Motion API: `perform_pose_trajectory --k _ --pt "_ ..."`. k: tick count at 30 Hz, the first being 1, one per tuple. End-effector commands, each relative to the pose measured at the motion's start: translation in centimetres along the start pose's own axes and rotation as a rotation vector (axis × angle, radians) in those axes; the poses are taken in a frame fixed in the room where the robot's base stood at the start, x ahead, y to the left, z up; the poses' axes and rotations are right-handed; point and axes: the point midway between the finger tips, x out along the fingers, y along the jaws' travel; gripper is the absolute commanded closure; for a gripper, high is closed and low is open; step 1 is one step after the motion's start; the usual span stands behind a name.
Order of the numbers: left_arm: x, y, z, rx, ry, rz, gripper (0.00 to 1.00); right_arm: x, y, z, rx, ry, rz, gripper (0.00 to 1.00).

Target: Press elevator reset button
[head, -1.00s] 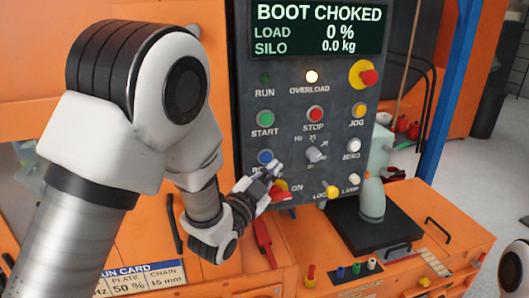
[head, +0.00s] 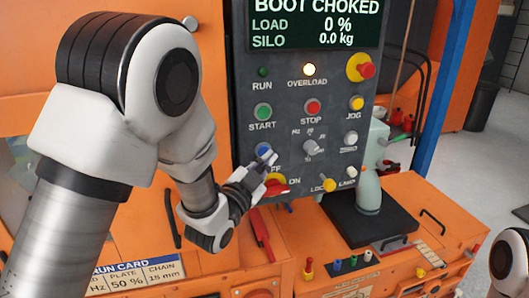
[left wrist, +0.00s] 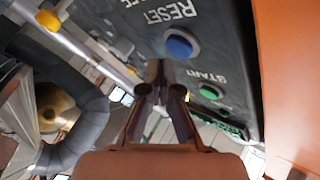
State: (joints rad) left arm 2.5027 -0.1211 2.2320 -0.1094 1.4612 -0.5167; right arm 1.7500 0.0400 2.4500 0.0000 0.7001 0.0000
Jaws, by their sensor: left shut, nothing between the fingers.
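The blue reset button (head: 263,149) is on the dark control panel, below the green START button. In the left wrist view the blue button (left wrist: 179,46) stands out from the panel beside the word RESET. My left gripper (head: 268,160) is shut and empty, just below and in front of the button in the head view, covering part of its label. In the left wrist view its closed fingertips (left wrist: 159,70) are close to the button, and a gap seems to show between them. The button's face is partly visible; I cannot tell any contact. My right gripper is out of view.
A red and yellow ON/OFF switch (head: 276,187) sits right under my left gripper. The START button (head: 263,111), STOP button (head: 313,106) and a grey selector knob (head: 312,147) are close by. The display (head: 316,23) reads BOOT CHOKED, and the OVERLOAD lamp (head: 309,69) is lit.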

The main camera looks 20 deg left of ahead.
Motion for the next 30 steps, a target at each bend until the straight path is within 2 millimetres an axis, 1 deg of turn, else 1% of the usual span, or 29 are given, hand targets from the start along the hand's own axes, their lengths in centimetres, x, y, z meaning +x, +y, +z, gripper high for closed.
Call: perform_pose_trajectory --k 14,23,30 --pt "0.00 0.00 0.00 0.000 0.000 0.000 1.00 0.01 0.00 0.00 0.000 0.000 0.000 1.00" --pt "0.57 -0.44 0.44 -0.001 0.000 0.000 1.00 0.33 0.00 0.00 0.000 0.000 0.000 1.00" --pt "0.58 -0.46 0.41 0.000 0.000 0.000 1.00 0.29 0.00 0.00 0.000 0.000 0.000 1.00"
